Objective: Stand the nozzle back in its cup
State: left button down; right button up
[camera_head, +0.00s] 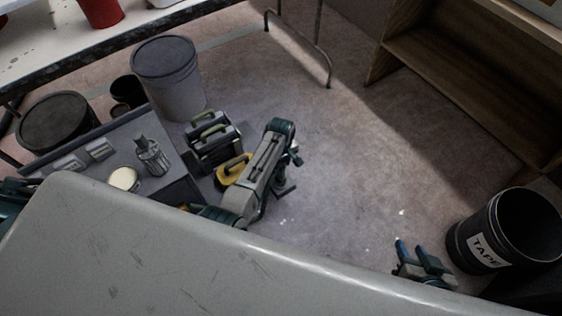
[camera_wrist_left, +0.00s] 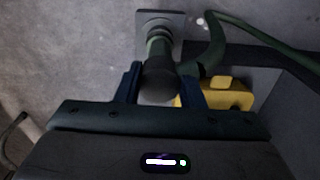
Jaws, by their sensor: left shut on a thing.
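My left gripper (camera_head: 294,160) hangs over the floor just right of the yellow case. In the left wrist view its two dark blue fingers (camera_wrist_left: 159,88) are shut on a dark, rounded nozzle (camera_wrist_left: 160,82). A green hose (camera_wrist_left: 217,45) runs off to the right behind it. Directly beyond the nozzle is a grey square base with a round fitting (camera_wrist_left: 160,18), perhaps the cup. I cannot tell whether the nozzle is in it or only in line with it. My right gripper (camera_head: 416,250) is open and empty near the grey panel's right end.
The yellow case (camera_head: 232,172) stands close beside the left gripper, with dark cases (camera_head: 212,142) behind. A grey bench (camera_head: 115,150) holds a metal tool. A grey bucket (camera_head: 170,80) and a black tape bin (camera_head: 505,232) stand on the floor. The middle floor is clear.

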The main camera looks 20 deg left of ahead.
pick_arm(q)
jog(key=shift+f+b, duration=0.3)
jog(key=shift+f, duration=0.3)
jog(key=c, duration=0.9)
grip_release()
jog(key=shift+o, duration=0.2)
notch_tip(320, 180, up, 11)
jog(key=p, duration=0.3)
jog(key=shift+f+p, duration=0.1)
jog(key=shift+p, duration=0.25)
jog(key=shift+s, duration=0.1)
